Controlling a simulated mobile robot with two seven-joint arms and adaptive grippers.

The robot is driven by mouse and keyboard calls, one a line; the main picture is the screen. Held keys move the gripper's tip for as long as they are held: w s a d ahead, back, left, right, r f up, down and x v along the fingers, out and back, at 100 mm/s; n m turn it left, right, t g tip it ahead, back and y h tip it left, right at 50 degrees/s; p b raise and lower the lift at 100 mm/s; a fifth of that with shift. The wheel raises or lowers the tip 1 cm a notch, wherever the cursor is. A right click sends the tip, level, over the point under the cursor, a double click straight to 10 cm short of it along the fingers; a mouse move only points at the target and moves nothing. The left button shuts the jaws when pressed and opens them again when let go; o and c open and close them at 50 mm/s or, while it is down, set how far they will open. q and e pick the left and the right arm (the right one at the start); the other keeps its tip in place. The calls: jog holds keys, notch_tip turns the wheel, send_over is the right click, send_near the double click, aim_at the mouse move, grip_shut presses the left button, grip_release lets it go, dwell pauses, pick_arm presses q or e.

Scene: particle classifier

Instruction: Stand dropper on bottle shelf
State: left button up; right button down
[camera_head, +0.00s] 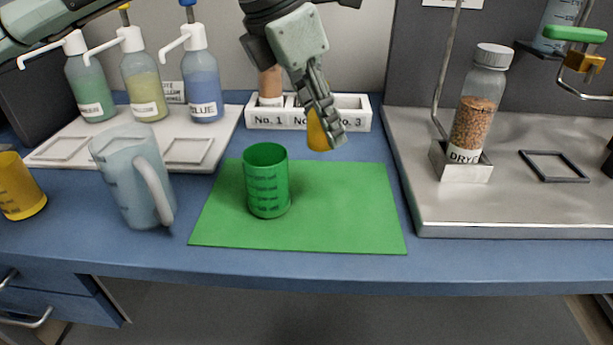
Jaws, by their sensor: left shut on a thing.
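My left gripper (325,108) hangs from the top centre, pointing down, above the back edge of the green mat. It is shut on a small amber thing (317,132), which looks like the dropper; the fingers hide much of it. A white rack (357,122) labelled No. 1 to No. 3 stands behind the mat and seems to be the bottle shelf. A brownish bottle (270,86) stands in its No. 1 place. The gripper covers part of the rack's middle and the No. 2 label. My right gripper is not in view.
A green cup (267,182) stands on the green mat (345,215). A clear jug (135,178) and a yellow cup (18,190) stand left. Pump bottles (203,80) stand on a white tray (223,128). A jar of granules (474,115) stands on the metal platform (420,165) at right.

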pick_arm(q)
jog(key=f, duration=0.4)
jog(key=shift+s+a+f, duration=0.1)
jog(key=shift+s+f, duration=0.1)
jog(key=shift+f, duration=0.7)
notch_tip(320, 180, down, 3)
jog(key=shift+r+p, duration=0.1)
jog(key=shift+p, duration=0.2)
jog(key=shift+w+f, duration=0.1)
jog(key=shift+f, duration=0.3)
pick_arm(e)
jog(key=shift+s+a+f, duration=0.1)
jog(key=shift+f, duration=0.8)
pick_arm(q)
jog(key=shift+f, duration=0.15)
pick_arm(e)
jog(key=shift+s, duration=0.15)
